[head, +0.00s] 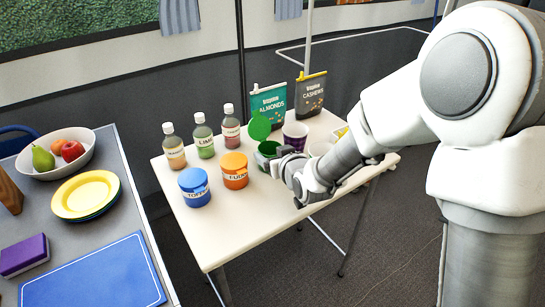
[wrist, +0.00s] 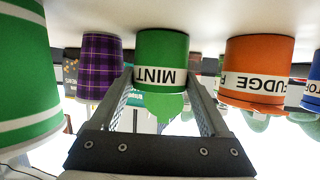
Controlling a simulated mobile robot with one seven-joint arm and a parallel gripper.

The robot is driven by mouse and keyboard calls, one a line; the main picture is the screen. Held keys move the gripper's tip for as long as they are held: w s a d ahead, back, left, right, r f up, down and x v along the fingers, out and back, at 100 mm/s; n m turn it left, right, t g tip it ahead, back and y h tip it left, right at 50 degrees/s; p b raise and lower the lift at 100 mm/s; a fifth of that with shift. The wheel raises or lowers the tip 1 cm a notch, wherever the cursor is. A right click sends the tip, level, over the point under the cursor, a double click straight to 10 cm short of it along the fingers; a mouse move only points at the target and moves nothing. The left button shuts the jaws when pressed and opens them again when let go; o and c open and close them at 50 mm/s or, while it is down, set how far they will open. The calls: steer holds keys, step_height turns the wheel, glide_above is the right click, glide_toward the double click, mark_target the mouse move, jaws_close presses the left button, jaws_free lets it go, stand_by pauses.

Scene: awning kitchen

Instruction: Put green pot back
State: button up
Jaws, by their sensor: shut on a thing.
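The green pot (head: 267,152) is at the white table's back middle, just right of the orange pot. In the wrist view, which is upside down, the green pot (wrist: 162,48) shows its MINT label between my two fingers. My gripper (wrist: 163,82) is shut on it, with one finger on each side. The pot looks upright, with its base at or very near the tabletop; I cannot tell whether it touches. A round green piece like a raised lid (head: 260,126) shows above it. My gripper (head: 287,160) partly hides the pot in the head view.
The white table (head: 240,222) also holds an orange FUDGE pot (head: 234,171), a blue pot (head: 194,187), several bottles (head: 204,140), ALMONDS and CASHEWS bags (head: 311,95) and a purple cup (head: 295,134). A green striped cup (wrist: 25,75) is close by. The table's front is clear.

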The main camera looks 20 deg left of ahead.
steer(key=shift+f, duration=0.1)
steer(key=o, duration=1.3)
